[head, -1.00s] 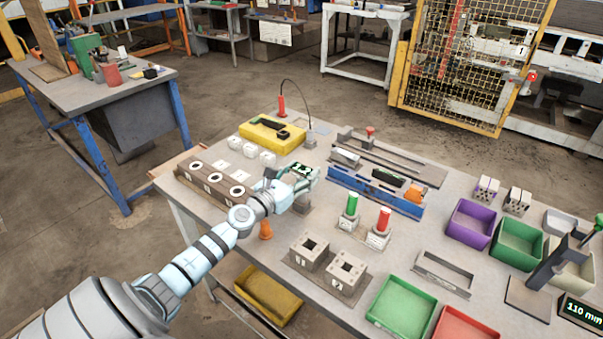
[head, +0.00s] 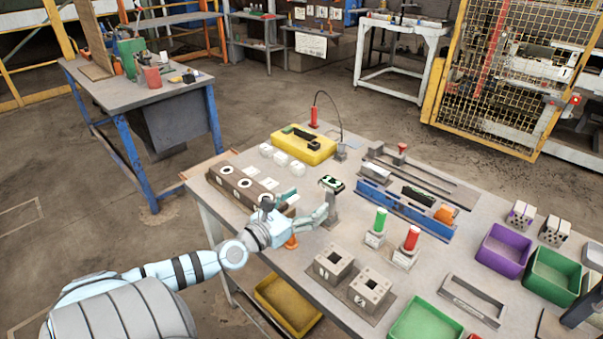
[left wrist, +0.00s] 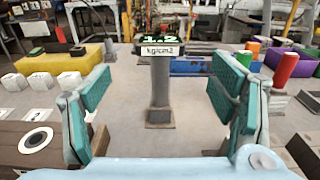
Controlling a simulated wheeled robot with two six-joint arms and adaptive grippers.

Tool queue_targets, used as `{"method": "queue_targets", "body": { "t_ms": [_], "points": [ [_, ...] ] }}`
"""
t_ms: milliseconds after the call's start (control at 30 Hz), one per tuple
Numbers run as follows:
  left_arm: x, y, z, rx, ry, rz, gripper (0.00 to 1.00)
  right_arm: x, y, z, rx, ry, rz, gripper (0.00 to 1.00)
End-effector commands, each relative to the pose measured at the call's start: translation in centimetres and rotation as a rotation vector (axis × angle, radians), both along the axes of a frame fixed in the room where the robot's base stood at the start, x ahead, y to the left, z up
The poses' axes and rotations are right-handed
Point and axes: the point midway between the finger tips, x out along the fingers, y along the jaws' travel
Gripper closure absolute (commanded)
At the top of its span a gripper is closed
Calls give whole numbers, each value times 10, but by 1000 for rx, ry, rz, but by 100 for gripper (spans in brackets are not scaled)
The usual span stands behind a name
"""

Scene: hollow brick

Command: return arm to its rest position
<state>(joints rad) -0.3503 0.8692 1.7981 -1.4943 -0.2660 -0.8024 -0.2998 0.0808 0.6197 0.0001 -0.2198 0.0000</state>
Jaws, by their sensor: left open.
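My left arm comes in from the left in the head view. Its gripper (head: 311,198) is open and empty above the near edge of the workbench (head: 300,167). A small display stand (head: 333,185) with a green readout stands just beyond the fingers. In the left wrist view the open teal-padded fingers (left wrist: 162,95) frame the stand's grey post (left wrist: 160,90), with clear space between post and pads. The readout shows 1.2 and a kg/cm2 label. My right gripper is not in view.
A dark rack with round white-ringed holes (head: 245,184) lies close left of the gripper. Green (head: 381,220) and red (head: 411,238) cylinders stand on blocks to the right. A yellow case (head: 303,146) lies behind. A yellow bin (head: 288,303) sits below the bench.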

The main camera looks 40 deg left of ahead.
Motion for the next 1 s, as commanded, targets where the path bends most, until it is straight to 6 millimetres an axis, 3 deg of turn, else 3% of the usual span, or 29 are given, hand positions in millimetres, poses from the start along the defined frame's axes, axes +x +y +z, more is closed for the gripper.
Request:
{"method": "queue_targets", "body": {
  "t_ms": [200,800,867,933,1000],
  "points": [
    [-21,-1,0,-2,0,-1,22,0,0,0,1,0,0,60],
    [-23,0,1,-35,-10,14,22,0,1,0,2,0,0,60],
    [-27,0,4,-168,-43,65,22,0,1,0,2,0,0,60],
    [-42,6,3,-498,-115,206,22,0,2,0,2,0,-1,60],
    [-73,16,-19,-977,-201,445,22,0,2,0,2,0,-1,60]
  ]
}}
